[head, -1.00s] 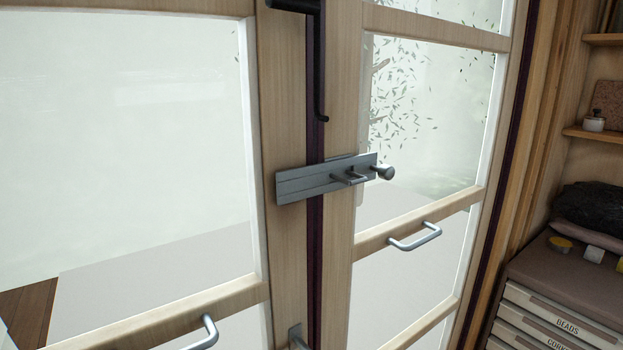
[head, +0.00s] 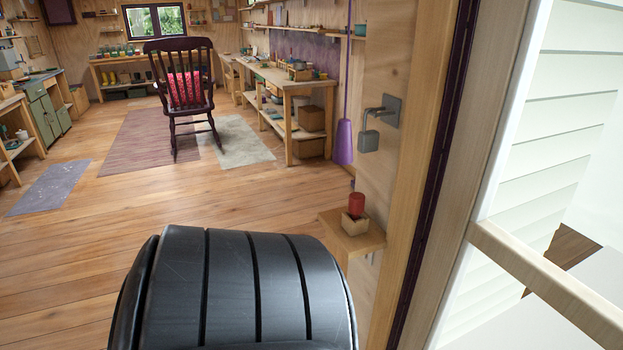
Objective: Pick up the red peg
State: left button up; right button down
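A red peg (head: 356,205) stands upright in a small wooden block (head: 354,225) in the head view, right of centre. The block sits on a small wooden shelf (head: 335,234) fixed beside the door frame. The peg's lower end is hidden in the block. Neither of my grippers is in view.
A large black ribbed part, probably mine, fills the bottom centre. A rocking chair (head: 182,95) and workbench (head: 292,85) stand further back. The wooden floor (head: 240,200) between is mostly clear.

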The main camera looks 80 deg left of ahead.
aim_at(356, 200)
jog(key=u, duration=1.75)
jog(key=i+j+u, duration=0.1)
jog(key=u, duration=0.15)
jog(key=i+j+z, duration=0.85)
jog(key=j+z, duration=0.25)
